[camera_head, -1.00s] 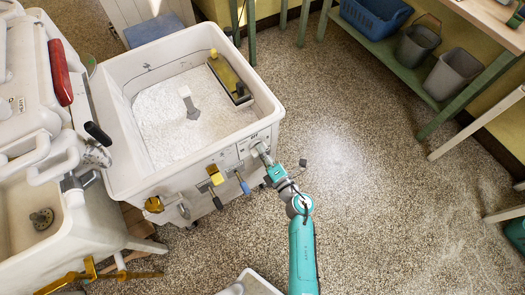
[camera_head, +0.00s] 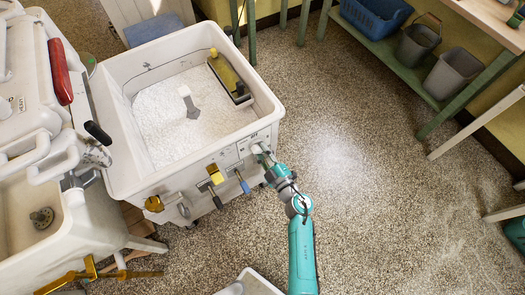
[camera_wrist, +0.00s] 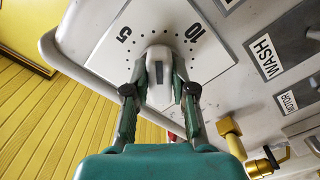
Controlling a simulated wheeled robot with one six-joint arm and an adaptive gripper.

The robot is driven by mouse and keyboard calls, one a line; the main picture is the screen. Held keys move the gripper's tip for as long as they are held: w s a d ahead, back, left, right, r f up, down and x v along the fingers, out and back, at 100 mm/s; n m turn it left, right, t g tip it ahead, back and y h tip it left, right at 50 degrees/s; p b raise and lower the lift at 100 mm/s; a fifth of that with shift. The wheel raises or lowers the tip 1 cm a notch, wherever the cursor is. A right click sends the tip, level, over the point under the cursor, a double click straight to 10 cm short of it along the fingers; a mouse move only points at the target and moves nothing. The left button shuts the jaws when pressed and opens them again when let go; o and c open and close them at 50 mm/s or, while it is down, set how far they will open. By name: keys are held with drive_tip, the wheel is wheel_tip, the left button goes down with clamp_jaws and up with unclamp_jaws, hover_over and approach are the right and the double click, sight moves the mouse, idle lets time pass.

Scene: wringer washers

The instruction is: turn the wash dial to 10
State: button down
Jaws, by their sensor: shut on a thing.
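The wash dial (camera_wrist: 159,92) is a pale knob on a white plate with black dots and the numbers 5 and 10. The 10 (camera_wrist: 194,33) is at the upper right of the knob and the 5 (camera_wrist: 124,33) at the upper left. My gripper (camera_wrist: 160,82) is shut on the knob, one finger on each side. A dark line on the knob faces up between the two numbers; I cannot tell its exact mark. In the head view my gripper (camera_head: 262,153) meets the front right of the white tub (camera_head: 118,163); the fingers hide most of the dial there.
A WASH label (camera_wrist: 265,57) and a MOTOR label (camera_wrist: 287,103) are right of the dial. A brass fitting (camera_wrist: 231,135) juts out below them. Blue-handled (camera_head: 243,184) and yellow (camera_head: 216,174) controls stick out left of my gripper. The speckled floor to the right is open.

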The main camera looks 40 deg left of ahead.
drive_tip(key=m, duration=0.4)
drive_tip(key=shift+m, duration=0.3)
drive_tip(key=m, duration=0.4)
drive_tip(key=shift+s+a+f, duration=0.1)
drive_tip(key=shift+s, duration=0.05)
drive_tip(key=shift+m, duration=0.4)
drive_tip(key=c, duration=1)
unclamp_jaws()
drive_tip(key=shift+o, duration=0.2)
drive_tip(key=v, duration=1.2)
